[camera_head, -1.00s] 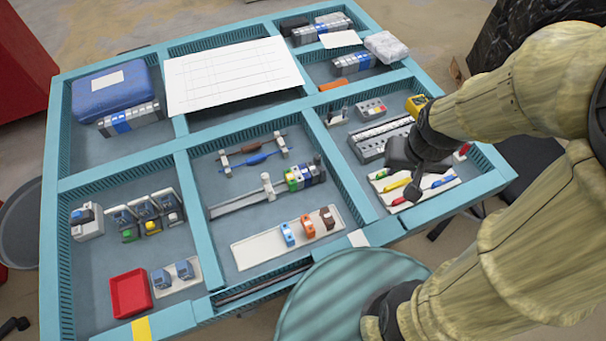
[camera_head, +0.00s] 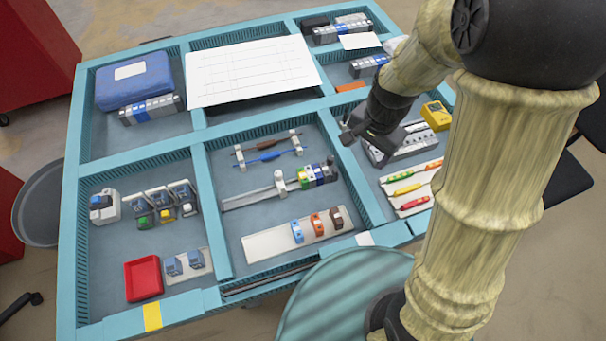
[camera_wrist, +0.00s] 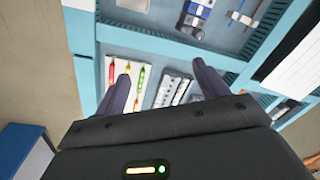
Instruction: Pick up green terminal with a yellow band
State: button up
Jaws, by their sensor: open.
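A green terminal with yellow on it (camera_head: 304,179) sits on the metal rail (camera_head: 250,198) in the middle compartment of the teal tray. It stands in a row beside blue and grey terminals (camera_head: 323,173), and at this size its band is hard to make out. My gripper (camera_head: 352,134) is above the divider to the right of that compartment, up and right of the terminal and apart from it. In the wrist view my gripper (camera_wrist: 160,72) has its fingers spread, with nothing between them. I cannot pick out the green terminal in the wrist view.
Blue, orange and brown terminals (camera_head: 317,225) stand on a white strip in front of the rail. A brown and a blue screwdriver-like tool (camera_head: 266,157) lie behind it. Coloured tools (camera_head: 408,189), a yellow meter (camera_head: 436,115) and the teal dividers (camera_head: 208,200) lie around.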

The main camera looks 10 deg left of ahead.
jog(key=a+f+m+p, duration=0.1)
jog(key=a+m, duration=0.2)
jog(key=a, duration=0.4)
jog(key=w+a+f+m+p, duration=0.1)
jog(key=a+f+m, duration=0.1)
jog(key=a, duration=0.6)
jog(key=shift+a+m+g+h, duration=0.15)
jog(key=shift+m+g+h, duration=0.15)
jog(key=shift+m+g, duration=0.1)
jog(key=shift+f, duration=0.1)
jog(key=p, duration=0.1)
send_near(300, 176)
jog(key=f, duration=0.5)
jog(key=shift+w+d+f, duration=0.2)
jog(key=shift+f, duration=0.35)
jog(key=shift+s+a+f+p, duration=0.15)
jog(key=shift+f+p, duration=0.8)
jog(key=shift+f, duration=1.65)
